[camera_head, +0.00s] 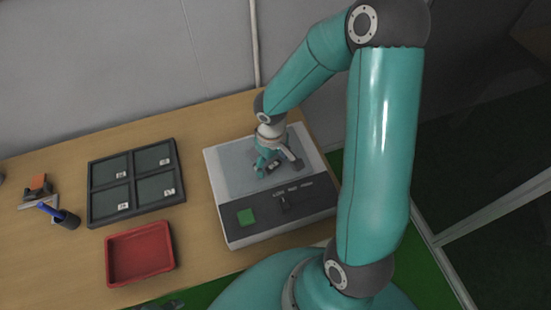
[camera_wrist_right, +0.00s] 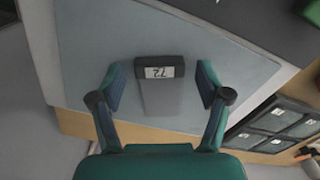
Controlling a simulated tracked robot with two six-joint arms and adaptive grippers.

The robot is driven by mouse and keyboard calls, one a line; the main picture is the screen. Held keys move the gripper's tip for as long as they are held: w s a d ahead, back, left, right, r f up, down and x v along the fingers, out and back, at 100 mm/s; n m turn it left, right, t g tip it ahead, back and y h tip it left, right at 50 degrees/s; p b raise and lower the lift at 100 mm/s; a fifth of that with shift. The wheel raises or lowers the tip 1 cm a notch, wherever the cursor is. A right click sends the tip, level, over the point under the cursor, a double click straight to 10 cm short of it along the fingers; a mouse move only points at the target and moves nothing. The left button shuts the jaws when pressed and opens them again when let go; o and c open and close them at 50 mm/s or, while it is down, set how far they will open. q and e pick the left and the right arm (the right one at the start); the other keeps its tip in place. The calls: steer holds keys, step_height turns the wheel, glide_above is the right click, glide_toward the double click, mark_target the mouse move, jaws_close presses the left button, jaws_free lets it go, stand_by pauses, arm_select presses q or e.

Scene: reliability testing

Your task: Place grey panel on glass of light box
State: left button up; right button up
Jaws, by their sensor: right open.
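A small grey panel (camera_wrist_right: 160,98) with a dark end and a white label reading 72, upside down in this view, lies on the glass (camera_wrist_right: 100,40) of the light box. My right gripper (camera_wrist_right: 159,92) is open, with one finger on each side of the panel and a clear gap on both sides. In the head view the light box (camera_head: 290,208) stands at the right of the table, and my right gripper (camera_head: 274,167) is low over its glass (camera_head: 234,170). The gripper largely hides the panel there. I cannot make out my left gripper.
Left of the light box lies a dark tray (camera_head: 134,180) with several labelled panels in compartments. A red tray (camera_head: 140,228) sits in front of it. A wall (camera_head: 120,60) stands behind the table.

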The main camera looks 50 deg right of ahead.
mark_target(271, 164)
step_height(271, 164, up, 12)
steer(key=shift+p, duration=0.45)
stand_by(0.6)
